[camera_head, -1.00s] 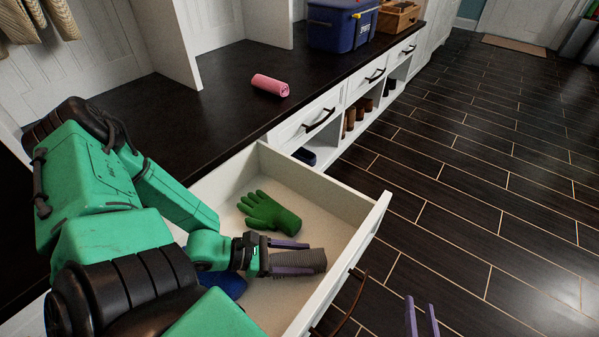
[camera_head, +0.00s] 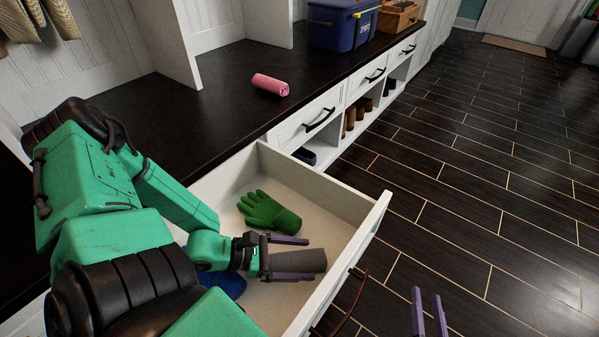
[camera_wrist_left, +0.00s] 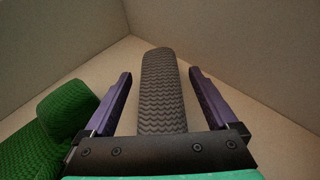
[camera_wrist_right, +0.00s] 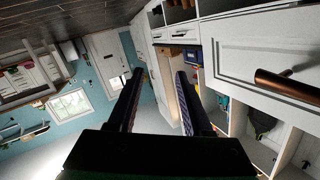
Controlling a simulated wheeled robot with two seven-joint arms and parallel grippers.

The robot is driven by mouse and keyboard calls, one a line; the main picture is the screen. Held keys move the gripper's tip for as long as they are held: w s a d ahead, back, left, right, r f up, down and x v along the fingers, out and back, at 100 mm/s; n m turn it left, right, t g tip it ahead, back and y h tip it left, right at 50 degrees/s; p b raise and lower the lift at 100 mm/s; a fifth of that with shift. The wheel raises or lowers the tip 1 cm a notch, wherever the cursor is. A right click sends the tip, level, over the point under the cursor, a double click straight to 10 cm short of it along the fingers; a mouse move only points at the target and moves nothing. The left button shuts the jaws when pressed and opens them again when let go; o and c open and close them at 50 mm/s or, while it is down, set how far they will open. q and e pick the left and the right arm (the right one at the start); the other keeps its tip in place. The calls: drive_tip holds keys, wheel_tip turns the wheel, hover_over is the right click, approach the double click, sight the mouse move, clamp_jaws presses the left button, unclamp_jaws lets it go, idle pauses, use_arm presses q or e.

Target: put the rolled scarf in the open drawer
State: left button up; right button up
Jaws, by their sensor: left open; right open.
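The rolled scarf (camera_head: 305,261), grey with a zigzag knit, lies in the open drawer (camera_head: 327,186). My left gripper (camera_head: 290,258) is inside the drawer, open, with a finger on either side of the scarf. In the left wrist view the scarf (camera_wrist_left: 161,90) sits between the spread fingers (camera_wrist_left: 160,82), with a gap on each side. My right gripper (camera_head: 430,312) is open and empty, outside the drawer over the floor. It also shows in the right wrist view (camera_wrist_right: 158,80).
A green glove (camera_head: 268,212) lies in the drawer beside my left gripper, and a blue item (camera_head: 226,284) is partly hidden under my arm.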

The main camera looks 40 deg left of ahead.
sight(273, 261)
use_arm(q)
drive_tip(key=shift+r, duration=0.15)
drive_tip(key=p+v, duration=0.2)
drive_tip(key=shift+s+a+r, duration=0.2)
drive_tip(key=shift+r, duration=0.1)
drive_tip(key=p+v, duration=0.2)
drive_tip(key=v, duration=0.2)
drive_tip(key=shift+p, duration=0.35)
drive_tip(key=shift+s+a, duration=0.35)
use_arm(e)
drive_tip(key=s+f+g, duration=0.3)
drive_tip(key=s, duration=0.3)
drive_tip(key=shift+s+g+h, duration=0.15)
drive_tip(key=shift+g+h, duration=0.15)
drive_tip(key=shift+a+r, duration=0.1)
drive_tip(key=shift+a, duration=0.05)
